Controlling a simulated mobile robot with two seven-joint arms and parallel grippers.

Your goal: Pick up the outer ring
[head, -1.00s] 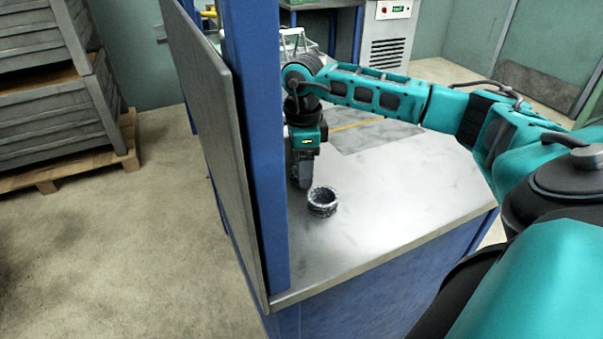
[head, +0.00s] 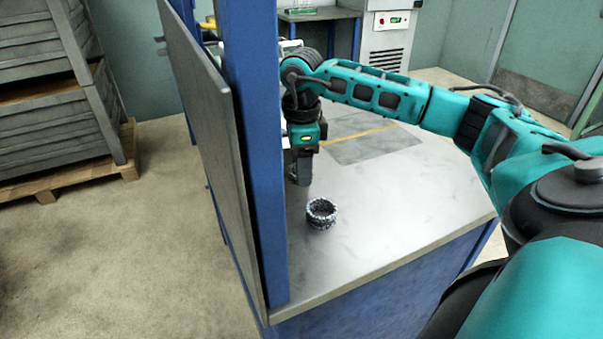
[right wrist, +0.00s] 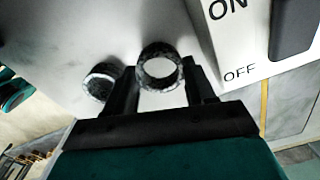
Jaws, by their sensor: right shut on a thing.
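My right gripper (head: 299,178) points down over the workbench, just beyond a dark speckled metal ring (head: 322,222) that stands on the bench top. In the right wrist view, my right gripper (right wrist: 161,92) is shut on another dark speckled ring (right wrist: 158,49), held between the two fingers. The held ring cannot be made out in the head view. The ring on the bench also shows in the right wrist view (right wrist: 106,70), left of the fingers and apart from them. The rings look alike, and I cannot tell which is the outer one. My left gripper is not in view.
A blue post (head: 254,140) and a grey panel (head: 210,130) rise at the bench's left edge, close to my right gripper. The bench top (head: 400,205) is clear to the right. A white box marked ON and OFF (right wrist: 232,50) is near the fingers.

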